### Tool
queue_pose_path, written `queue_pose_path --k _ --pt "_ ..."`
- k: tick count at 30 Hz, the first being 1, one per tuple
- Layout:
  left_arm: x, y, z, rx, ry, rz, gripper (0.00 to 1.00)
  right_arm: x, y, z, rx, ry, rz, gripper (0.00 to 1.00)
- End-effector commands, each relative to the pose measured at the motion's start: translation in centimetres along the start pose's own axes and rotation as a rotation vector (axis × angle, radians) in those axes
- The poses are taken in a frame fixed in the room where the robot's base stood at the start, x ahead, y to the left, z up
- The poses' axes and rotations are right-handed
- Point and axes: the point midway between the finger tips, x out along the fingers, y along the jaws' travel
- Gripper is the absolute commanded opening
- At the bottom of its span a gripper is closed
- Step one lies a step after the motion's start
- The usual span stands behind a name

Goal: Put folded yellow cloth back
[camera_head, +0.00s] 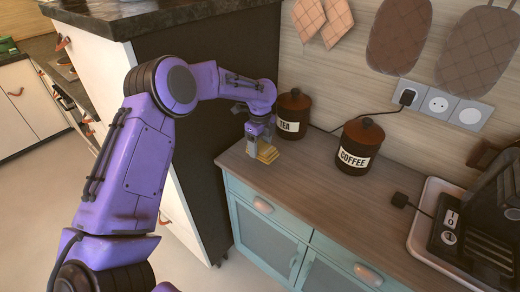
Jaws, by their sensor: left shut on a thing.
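The folded yellow cloth (267,154) is at the left end of the wooden counter, below my left gripper (259,147). My left gripper points down and is shut on the cloth. The cloth is at or just above the counter surface; I cannot tell which. The gripper's fingers partly hide it. My right gripper is not in view.
A dark TEA canister (292,115) stands close behind and right of the cloth. A COFFEE canister (360,147) stands further right. A toaster (485,225) sits on a tray at the right. The counter (310,185) is clear in front of the canisters.

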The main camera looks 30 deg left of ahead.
Motion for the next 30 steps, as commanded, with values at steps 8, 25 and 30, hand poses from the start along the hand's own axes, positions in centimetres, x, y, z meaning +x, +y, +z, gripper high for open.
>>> queue_pose_path --k 8,25,30 --pt "3.8 -0.4 0.5 0.001 -0.001 0.001 0.40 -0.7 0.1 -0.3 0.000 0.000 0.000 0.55" --pt "4.2 -0.4 0.4 0.000 -0.001 0.000 0.94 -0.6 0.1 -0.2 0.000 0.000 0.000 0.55" --pt "4.0 -0.4 0.4 0.000 -0.001 0.000 0.94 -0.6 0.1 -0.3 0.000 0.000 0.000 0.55"
